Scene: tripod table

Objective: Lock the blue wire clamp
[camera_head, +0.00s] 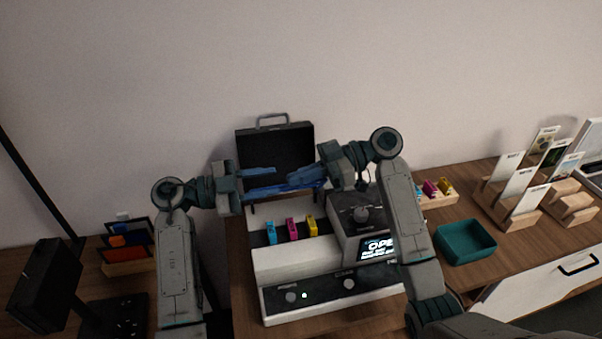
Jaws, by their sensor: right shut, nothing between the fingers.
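The blue wire clamp (271,232) stands on the pale machine (290,262), leftmost in a row with a pink clamp (292,229) and a yellow clamp (312,226). It looks upright; whether its lever is locked is too small to tell. My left gripper (279,180) is open, its blue fingers spread above and behind the clamps, apart from them. My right gripper (291,184) is shut and empty, coming in from the right above the clamps. The fingers of both grippers overlap in the picture, so whether they touch cannot be told.
A raised black lid (274,144) stands behind the fingers. A knob (361,214) and a lit screen reading "OPE…" (380,247) are on the machine's right. A teal tray (466,242), card stands (500,210) and a black lamp (45,287) stand to the sides.

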